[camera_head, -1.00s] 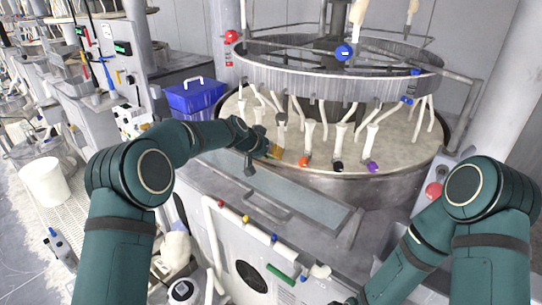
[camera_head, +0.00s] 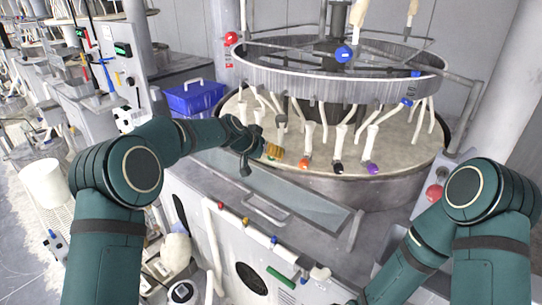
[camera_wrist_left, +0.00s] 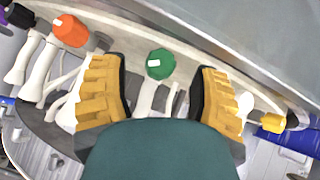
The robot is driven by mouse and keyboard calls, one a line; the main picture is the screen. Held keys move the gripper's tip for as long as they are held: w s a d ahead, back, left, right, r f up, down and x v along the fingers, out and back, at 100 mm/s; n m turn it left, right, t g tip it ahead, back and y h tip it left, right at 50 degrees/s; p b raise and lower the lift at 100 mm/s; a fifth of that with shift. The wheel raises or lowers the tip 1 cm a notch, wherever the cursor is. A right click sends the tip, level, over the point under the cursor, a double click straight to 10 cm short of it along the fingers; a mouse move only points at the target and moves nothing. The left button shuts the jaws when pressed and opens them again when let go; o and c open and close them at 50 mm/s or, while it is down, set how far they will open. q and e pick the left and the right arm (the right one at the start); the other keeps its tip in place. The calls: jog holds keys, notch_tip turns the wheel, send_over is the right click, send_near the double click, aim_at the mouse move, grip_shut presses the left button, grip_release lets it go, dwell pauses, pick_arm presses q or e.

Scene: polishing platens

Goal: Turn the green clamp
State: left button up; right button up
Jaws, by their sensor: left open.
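The green clamp (camera_wrist_left: 160,64) is a faceted green knob with a white mark, on a white tube at the platen's rim. It shows in the left wrist view between the two yellow fingers of my left gripper (camera_wrist_left: 160,84). The fingers are spread apart, with a gap on each side of the knob, and do not touch it. In the head view my left gripper (camera_head: 274,151) is at the front left rim of the platen, and I cannot make out the green clamp there. My right gripper is out of view.
An orange clamp (camera_head: 304,164), a black clamp (camera_head: 339,168) and a purple clamp (camera_head: 373,168) line the rim to the right. A yellow clamp (camera_wrist_left: 273,123) sits to the other side. A metal ring (camera_head: 340,78) hangs above. A blue bin (camera_head: 194,99) stands at left.

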pick_arm(q)
jog(key=v, duration=1)
